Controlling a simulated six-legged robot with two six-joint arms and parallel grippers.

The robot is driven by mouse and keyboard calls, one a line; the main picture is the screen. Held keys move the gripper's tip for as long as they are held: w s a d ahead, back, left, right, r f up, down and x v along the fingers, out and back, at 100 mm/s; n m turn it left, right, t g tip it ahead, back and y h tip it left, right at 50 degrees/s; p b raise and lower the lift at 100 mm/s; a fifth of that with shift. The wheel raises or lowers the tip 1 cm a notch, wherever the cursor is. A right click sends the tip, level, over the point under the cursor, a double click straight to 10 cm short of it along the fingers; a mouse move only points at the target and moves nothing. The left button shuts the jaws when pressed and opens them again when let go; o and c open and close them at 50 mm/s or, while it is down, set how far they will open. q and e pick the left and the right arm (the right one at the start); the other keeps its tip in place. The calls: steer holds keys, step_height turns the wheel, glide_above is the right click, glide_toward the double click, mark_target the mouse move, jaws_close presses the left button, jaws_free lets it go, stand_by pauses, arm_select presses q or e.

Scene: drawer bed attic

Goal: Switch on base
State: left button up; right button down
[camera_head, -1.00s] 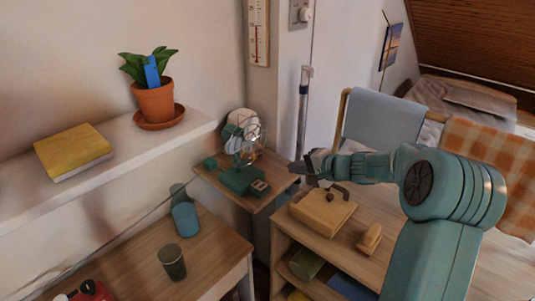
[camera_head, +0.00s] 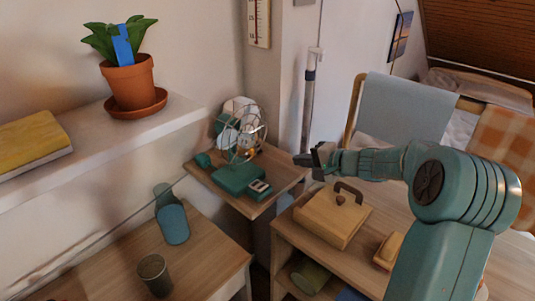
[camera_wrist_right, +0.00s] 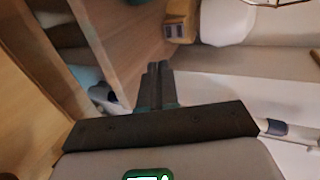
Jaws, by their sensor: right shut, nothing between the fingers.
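A green desk fan with a round wire cage (camera_head: 240,135) stands on a small wooden shelf in the head view. Its green base (camera_head: 236,180) carries a small pale panel with dark switch parts (camera_head: 260,187) on the front right; I cannot tell the switch state. My right gripper (camera_head: 303,160) is shut and empty, to the right of the fan and apart from the base. In the right wrist view its closed fingers (camera_wrist_right: 159,84) point up the picture. A yellowish block with two dark squares (camera_wrist_right: 178,29) shows beyond them; I cannot tell what it is. My left gripper is not in view.
A wooden box with a dark handle (camera_head: 333,213) sits on the cabinet below my right arm. A potted plant (camera_head: 128,80) and yellow book (camera_head: 33,140) are on the left shelf.

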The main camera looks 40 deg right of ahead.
mark_target(277, 166)
steer(key=p+x, duration=0.1)
steer(key=x, duration=0.8)
steer(key=shift+w+f, duration=0.25)
steer(key=shift+w, duration=0.1)
steer(key=w+p, duration=0.1)
steer(key=w, duration=0.1)
steer(key=w+p, duration=0.1)
steer(key=w, duration=0.1)
steer(key=shift+a+f, duration=0.15)
steer(key=shift+f, duration=0.05)
steer(key=shift+w+f, duration=0.15)
